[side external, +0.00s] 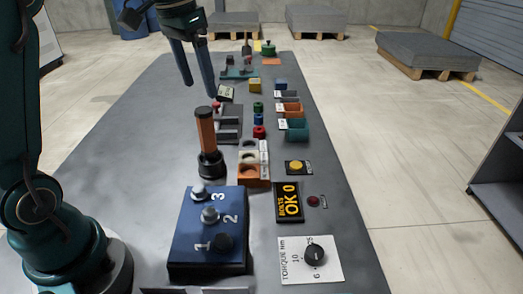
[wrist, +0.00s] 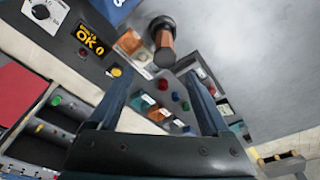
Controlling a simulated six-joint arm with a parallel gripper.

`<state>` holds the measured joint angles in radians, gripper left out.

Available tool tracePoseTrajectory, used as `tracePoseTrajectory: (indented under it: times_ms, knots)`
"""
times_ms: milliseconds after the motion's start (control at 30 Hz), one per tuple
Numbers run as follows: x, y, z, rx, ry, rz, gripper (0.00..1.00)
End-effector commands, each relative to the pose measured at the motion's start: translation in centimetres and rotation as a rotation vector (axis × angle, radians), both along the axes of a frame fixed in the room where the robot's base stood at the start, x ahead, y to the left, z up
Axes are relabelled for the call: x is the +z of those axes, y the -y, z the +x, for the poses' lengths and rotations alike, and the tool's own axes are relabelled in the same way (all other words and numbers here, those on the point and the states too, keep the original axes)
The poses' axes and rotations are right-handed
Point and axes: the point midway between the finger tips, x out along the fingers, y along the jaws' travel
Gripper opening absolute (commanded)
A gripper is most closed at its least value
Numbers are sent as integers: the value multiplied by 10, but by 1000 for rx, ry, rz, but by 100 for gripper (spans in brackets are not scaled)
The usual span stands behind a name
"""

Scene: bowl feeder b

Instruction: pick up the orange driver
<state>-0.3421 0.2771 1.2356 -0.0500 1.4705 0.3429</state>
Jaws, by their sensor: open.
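The orange driver (side external: 207,133) stands upright in a black holder (side external: 211,165) on the grey table, in the side external view. Its handle is orange with a black cap; its lower part is hidden in the holder. In the wrist view the driver (wrist: 164,40) shows at the upper middle, beyond my fingertips. My gripper (side external: 200,88) is open and empty, in the air above the table and farther from the side camera than the driver. In the wrist view the two fingers (wrist: 157,76) are spread, with nothing held between them.
The table left of the driver is clear.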

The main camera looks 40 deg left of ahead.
Motion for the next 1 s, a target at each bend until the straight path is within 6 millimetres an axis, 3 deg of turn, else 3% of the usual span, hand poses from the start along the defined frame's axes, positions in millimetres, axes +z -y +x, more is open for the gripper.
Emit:
tracePoseTrajectory:
  times_ms: [100, 367, 700, 1000]
  knots:
    - [-7, -9, 7, 1, -19, -7, 81]
    - [-32, -8, 6, -1, -20, -8, 81]
    - [-82, -7, 5, -1, -22, -9, 81]
    - [-111, -7, 8, -1, -21, -8, 81]
